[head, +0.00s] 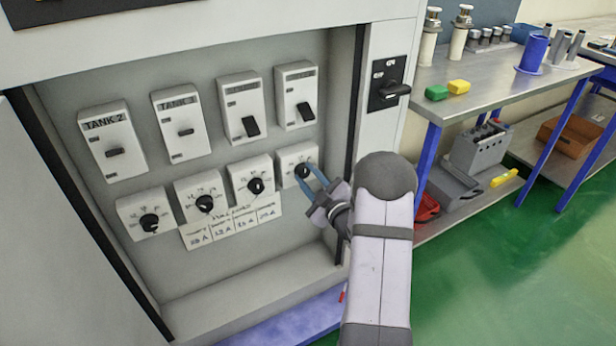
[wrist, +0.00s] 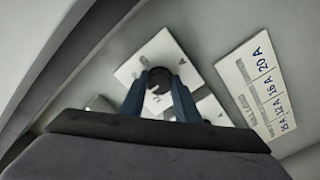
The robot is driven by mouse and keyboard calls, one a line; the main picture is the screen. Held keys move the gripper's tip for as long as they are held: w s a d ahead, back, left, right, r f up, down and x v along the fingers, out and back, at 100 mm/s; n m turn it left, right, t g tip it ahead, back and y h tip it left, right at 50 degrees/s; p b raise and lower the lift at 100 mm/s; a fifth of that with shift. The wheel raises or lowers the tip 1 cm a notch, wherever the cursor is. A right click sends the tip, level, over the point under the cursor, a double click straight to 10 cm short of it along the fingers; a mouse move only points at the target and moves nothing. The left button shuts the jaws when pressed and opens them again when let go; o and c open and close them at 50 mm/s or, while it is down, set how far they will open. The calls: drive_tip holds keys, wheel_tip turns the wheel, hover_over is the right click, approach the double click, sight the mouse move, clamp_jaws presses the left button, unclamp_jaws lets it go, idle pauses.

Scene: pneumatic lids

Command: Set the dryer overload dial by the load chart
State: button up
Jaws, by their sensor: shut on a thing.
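The rightmost dial (head: 290,158) in the lower row is a white plate with a black knob and a printed scale. My gripper (head: 306,174) reaches it from the right, its two blue fingers shut on the knob. In the wrist view the dark round knob (wrist: 159,79) sits between the fingertips; its pointer and most of the scale are hidden or too small to read. The load chart (head: 233,226) is a white label below the dials, with several columns. In the wrist view the chart (wrist: 258,85) stands right of the fingers, its last column looking like 20 A.
Several other dials (head: 205,200) sit left in the row. Above are several switch boxes, one marked TANK 2 (head: 112,142). A black rotary handle (head: 390,91) is on the cabinet's right frame. A metal workbench (head: 490,90) stands at the right.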

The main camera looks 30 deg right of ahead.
drive_tip(key=m, duration=0.4)
drive_tip(key=shift+p, duration=0.35)
drive_tip(key=shift+a+m+p, duration=0.1)
drive_tip(key=shift+m+p, duration=0.4)
drive_tip(key=shift+m, duration=1.7)
drive_tip(key=o, duration=1)
drive_tip(key=shift+o, duration=0.2)
drive_tip(key=shift+s, duration=0.1)
drive_tip(key=s, duration=0.7)
